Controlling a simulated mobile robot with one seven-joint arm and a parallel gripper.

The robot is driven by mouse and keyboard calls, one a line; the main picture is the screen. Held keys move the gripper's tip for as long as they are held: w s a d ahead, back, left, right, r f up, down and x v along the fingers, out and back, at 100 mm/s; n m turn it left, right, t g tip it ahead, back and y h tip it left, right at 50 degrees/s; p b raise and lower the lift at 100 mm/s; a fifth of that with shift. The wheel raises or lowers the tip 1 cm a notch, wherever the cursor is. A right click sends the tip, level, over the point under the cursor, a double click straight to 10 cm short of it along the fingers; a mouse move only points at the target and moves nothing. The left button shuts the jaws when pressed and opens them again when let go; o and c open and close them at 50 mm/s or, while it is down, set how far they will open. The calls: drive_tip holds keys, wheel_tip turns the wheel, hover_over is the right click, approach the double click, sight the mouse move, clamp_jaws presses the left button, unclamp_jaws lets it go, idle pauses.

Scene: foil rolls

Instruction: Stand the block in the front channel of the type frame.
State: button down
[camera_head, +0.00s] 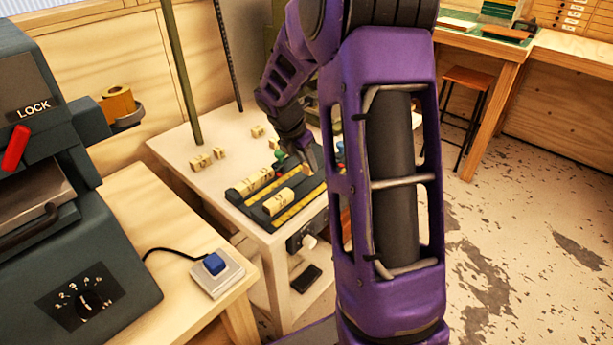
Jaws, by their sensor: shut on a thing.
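The type frame (238,199) is a dark tray with yellow strips along its channels, lying at the front of a pale table. Tan letter blocks (253,182) stand in its rear channel at the left, and another tan block (279,202) sits in a channel nearer the front. My gripper (309,164) is over the right end of the frame, small and partly hidden by my own purple arm. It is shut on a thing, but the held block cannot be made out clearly. The right end of the front channel is hidden behind my arm.
Loose tan blocks (201,161) lie on the table (178,148) behind the frame. Coloured knobs stand near my gripper. A dark machine (70,190) and a blue button (214,263) are at the left on a wooden bench.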

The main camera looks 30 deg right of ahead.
sight(306, 170)
drive_tip(key=shift+f+b, duration=0.35)
drive_tip(key=shift+f, duration=1.5)
drive_tip(key=shift+f, duration=0.2)
drive_tip(key=c, duration=0.6)
unclamp_jaws()
drive_tip(key=shift+c, duration=0.2)
drive_tip(key=shift+r, duration=0.15)
drive_tip(key=shift+r, duration=0.3)
drive_tip(key=p+v, duration=0.2)
drive_tip(key=v, duration=0.9)
drive_tip(key=shift+a+r+p, duration=0.2)
drive_tip(key=shift+r+p, duration=0.05)
drive_tip(key=shift+p, duration=0.1)
